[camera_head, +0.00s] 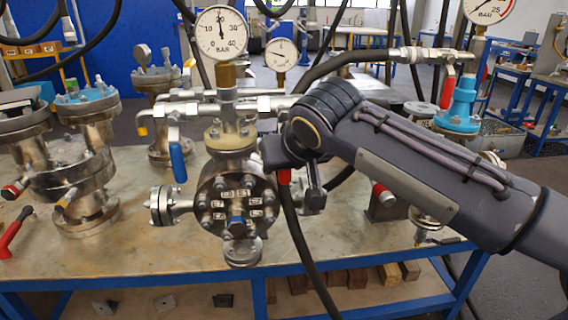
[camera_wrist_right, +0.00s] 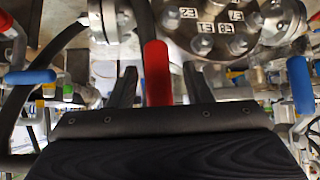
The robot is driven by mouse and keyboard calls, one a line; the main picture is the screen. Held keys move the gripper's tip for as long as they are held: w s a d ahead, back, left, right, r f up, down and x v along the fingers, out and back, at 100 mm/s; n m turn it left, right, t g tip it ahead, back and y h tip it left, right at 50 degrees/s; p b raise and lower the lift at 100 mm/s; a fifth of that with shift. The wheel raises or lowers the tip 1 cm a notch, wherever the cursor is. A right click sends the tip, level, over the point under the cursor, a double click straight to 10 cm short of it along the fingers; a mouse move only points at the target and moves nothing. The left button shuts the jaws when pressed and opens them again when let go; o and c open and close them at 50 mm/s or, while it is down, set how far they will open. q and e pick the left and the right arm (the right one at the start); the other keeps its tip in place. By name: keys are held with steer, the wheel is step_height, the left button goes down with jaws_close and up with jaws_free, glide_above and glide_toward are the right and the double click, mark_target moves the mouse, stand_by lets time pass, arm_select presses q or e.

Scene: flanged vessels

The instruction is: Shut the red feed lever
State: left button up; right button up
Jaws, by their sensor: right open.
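A red lever handle (camera_wrist_right: 157,72) stands between the two dark fingers of my right gripper (camera_wrist_right: 160,80) in the right wrist view. The fingers are apart, with a gap on each side of the handle. In the head view my right gripper (camera_head: 299,180) is beside the central flanged vessel (camera_head: 236,195), and a bit of the red handle (camera_head: 284,176) shows below my wrist. The rest of that handle and its valve are hidden behind my arm. My left gripper is not in view.
A blue lever (camera_head: 177,163) hangs left of the central vessel. Other red handles show at the left (camera_head: 15,232) and upper right (camera_head: 447,92). A black hose (camera_head: 300,245) hangs just below my right gripper. Pressure gauges (camera_head: 220,33) stand above the pipes.

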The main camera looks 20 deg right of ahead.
steer(key=p+v, duration=0.1)
steer(key=v, duration=0.6)
steer(key=shift+s, duration=0.15)
steer(key=s+d+f+m+g+y, duration=0.1)
steer(key=s+f+g+y, duration=0.1)
steer(key=s+f, duration=0.9)
steer(key=s+d+f+g+y, duration=0.15)
steer(key=s+f, duration=0.55)
steer(key=f, duration=0.8)
step_height(320, 180, up, 14)
steer(key=p, duration=1.4)
steer(key=shift+s+a, duration=0.25)
steer(key=shift+a, duration=0.2)
